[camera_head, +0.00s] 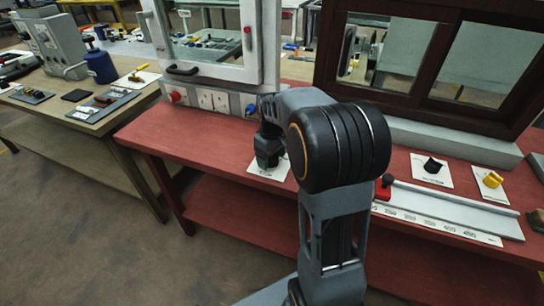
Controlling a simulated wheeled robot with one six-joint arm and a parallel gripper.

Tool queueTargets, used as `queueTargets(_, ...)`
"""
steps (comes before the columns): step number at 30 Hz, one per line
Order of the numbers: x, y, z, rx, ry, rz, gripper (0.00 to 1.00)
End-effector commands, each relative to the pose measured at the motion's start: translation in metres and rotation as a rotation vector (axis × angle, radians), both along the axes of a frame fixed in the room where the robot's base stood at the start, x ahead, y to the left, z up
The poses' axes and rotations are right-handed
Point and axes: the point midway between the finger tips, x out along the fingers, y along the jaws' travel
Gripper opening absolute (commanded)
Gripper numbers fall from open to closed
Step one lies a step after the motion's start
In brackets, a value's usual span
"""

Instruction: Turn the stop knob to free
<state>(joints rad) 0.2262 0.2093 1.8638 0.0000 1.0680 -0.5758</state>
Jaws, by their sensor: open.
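My gripper (268,158) points down at the middle of the red bench, above or at a white card (283,171). Its fingers are small and dark here, and whatever is under or between them is hidden. A red knob-like piece (384,186) sits at the left end of a pale rail with a number scale (440,212), just right of my arm. It looks like the rail's stop, but its marking cannot be read. My arm hides the area left of it. The gripper is well to the left of this red piece and apart from it.
A black knob (432,165) and a yellow knob (492,179) sit on white cards at the right. A white-framed window (207,72) with sockets and a red button (178,96) stands behind at left. A dark-framed window (420,95) stands behind at right. The bench's left front (190,150) is clear.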

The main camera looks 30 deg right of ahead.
Motion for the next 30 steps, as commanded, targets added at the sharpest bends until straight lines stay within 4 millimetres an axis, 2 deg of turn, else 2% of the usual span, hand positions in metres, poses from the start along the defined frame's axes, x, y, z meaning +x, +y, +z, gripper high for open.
queueTargets(5,-0.0001,0.0,0.0001,0.0,0.0,0.0,0.72)
queueTargets(20,0.0,0.0001,0.0003,0.0,0.0,0.0,0.24)
queueTargets(30,0.0001,0.0001,0.0013,0.0,0.0,-0.065,0.24)
